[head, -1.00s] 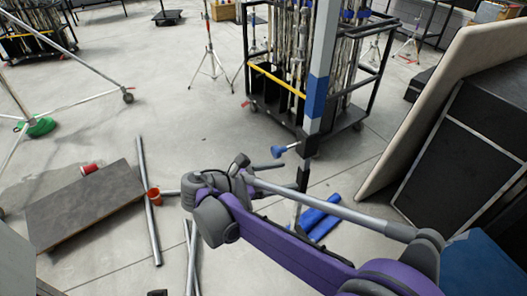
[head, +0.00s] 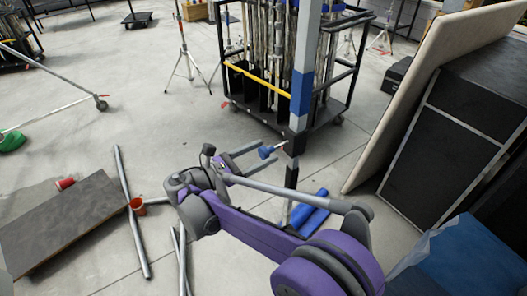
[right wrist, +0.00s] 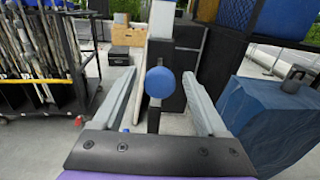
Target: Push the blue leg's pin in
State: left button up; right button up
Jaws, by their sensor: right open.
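The blue leg (head: 302,92) is an upright pole with a blue band and a dark collar at its lower part. Its pin has a round blue knob (head: 265,152) that sticks out to the left of the collar on a thin shaft. My right gripper (head: 272,154) is open at the knob's height, with its fingers pointing toward the leg. In the right wrist view the knob (right wrist: 160,82) shows face-on between the two spread fingers, with a gap on each side. My left gripper is in neither view.
A black cart (head: 265,100) with poles stands behind the leg. Large panels (head: 450,140) lean at the right.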

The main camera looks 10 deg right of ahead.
jog(key=shift+w+d, duration=0.15)
jog(key=shift+d, duration=0.35)
grip_shut()
dwell(1.2)
